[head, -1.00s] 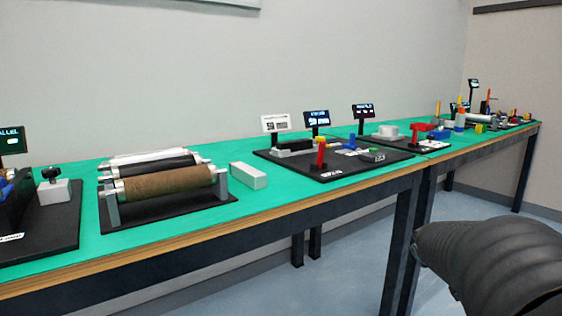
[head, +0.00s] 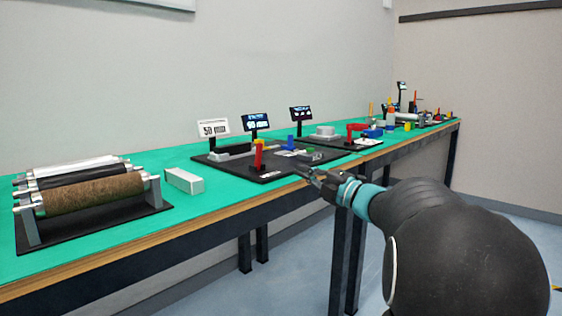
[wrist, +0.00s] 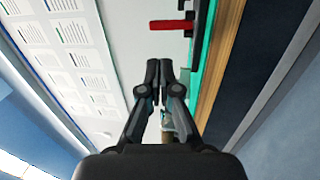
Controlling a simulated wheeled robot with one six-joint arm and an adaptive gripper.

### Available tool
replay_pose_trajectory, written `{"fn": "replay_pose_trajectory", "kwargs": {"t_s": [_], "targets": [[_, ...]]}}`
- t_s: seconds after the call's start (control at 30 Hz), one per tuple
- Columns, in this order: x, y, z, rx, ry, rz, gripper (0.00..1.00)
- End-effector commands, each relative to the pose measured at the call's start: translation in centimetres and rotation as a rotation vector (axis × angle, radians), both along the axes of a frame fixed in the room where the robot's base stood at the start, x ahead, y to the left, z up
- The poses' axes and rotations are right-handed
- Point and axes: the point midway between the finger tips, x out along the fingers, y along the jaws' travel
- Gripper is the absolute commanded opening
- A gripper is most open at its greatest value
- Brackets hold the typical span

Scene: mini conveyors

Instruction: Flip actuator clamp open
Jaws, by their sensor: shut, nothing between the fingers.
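A red upright lever (head: 259,155), which looks like the clamp's handle, stands on a black base board (head: 232,168) on the green bench top. The clamp's finer parts are too small to make out. My gripper (head: 306,173) is in front of the bench edge, right of the lever and apart from it. In the wrist view my gripper (wrist: 160,68) has its fingers together with nothing between them. A red bar (wrist: 172,25) shows beyond the fingertips there; I cannot tell for sure that it is the same lever.
A roller stand (head: 95,200) and a grey block (head: 184,181) are to the left on the green bench (head: 150,235). Small displays (head: 255,122) stand behind the board. More fixtures with a red part (head: 357,128) are further right. Floor is open before the bench.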

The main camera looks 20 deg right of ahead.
Motion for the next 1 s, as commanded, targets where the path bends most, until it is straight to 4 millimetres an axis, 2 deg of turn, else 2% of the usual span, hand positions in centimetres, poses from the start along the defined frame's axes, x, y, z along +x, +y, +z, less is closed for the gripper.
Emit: {"fn": "replay_pose_trajectory", "kwargs": {"t_s": [0.7,1.0], "targets": [[10.4,5.0,2.1,0.002,0.001,-0.001,0.00],[12.1,5.8,2.3,0.002,0.001,-0.003,0.00]]}}
